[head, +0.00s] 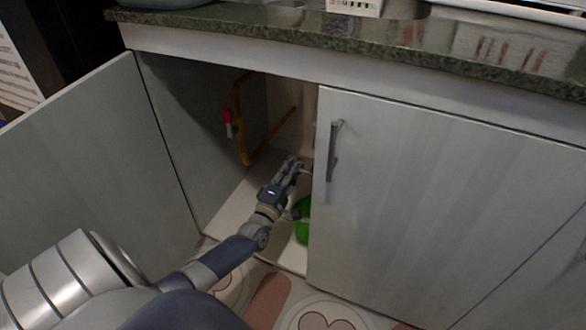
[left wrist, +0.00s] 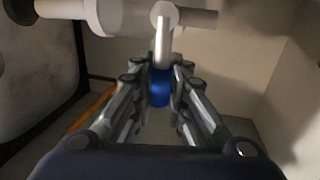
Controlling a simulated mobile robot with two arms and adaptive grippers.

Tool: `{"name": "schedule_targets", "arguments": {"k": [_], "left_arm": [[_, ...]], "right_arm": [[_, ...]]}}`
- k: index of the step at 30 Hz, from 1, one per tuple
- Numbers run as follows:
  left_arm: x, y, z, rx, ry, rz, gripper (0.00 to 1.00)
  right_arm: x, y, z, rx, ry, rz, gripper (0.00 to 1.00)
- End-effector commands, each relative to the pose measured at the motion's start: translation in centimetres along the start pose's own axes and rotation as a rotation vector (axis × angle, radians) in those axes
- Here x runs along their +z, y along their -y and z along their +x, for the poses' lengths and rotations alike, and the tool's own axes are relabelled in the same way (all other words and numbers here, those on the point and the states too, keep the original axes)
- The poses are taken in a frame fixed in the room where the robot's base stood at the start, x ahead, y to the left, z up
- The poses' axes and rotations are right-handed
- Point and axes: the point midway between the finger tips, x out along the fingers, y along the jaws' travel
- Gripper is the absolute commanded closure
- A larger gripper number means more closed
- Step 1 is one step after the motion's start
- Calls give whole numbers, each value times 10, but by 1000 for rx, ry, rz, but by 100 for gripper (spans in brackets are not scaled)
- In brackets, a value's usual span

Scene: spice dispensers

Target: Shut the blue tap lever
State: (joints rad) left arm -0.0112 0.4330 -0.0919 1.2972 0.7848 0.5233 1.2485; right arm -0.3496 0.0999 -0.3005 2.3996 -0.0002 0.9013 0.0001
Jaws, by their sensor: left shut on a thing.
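The blue tap lever (left wrist: 160,88) shows in the left wrist view, between the fingers of my left gripper (left wrist: 160,72). A pale stem (left wrist: 163,40) rises beyond it to white pipework (left wrist: 110,15). My left gripper is shut on the blue lever. In the head view my left gripper (head: 294,164) reaches inside the open cabinet, near its back and close to the edge of the right door. The lever cannot be made out in the head view. My right gripper is in neither view.
An orange pipe (head: 246,155) with a red handle (head: 228,120) runs along the cabinet's left side. A green object (head: 302,228) stands on the cabinet floor. The left door (head: 90,150) is open; the right door (head: 430,200) is closed. A granite counter (head: 350,32) lies above.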

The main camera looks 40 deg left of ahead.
Motion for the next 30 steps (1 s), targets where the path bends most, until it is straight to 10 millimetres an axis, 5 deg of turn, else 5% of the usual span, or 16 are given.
{"name": "schedule_targets", "arguments": {"k": [17, 18, 20, 30], "left_arm": [[0, 8, -4, -11, -10, -50, 100], [0, 8, -4, -12, -10, -49, 78], [0, 8, -3, -12, -10, -48, 65], [0, 4, -2, -4, -9, -42, 64]], "right_arm": [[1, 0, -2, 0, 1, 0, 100], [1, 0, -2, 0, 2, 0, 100], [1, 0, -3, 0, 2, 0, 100], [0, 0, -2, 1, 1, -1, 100]]}}
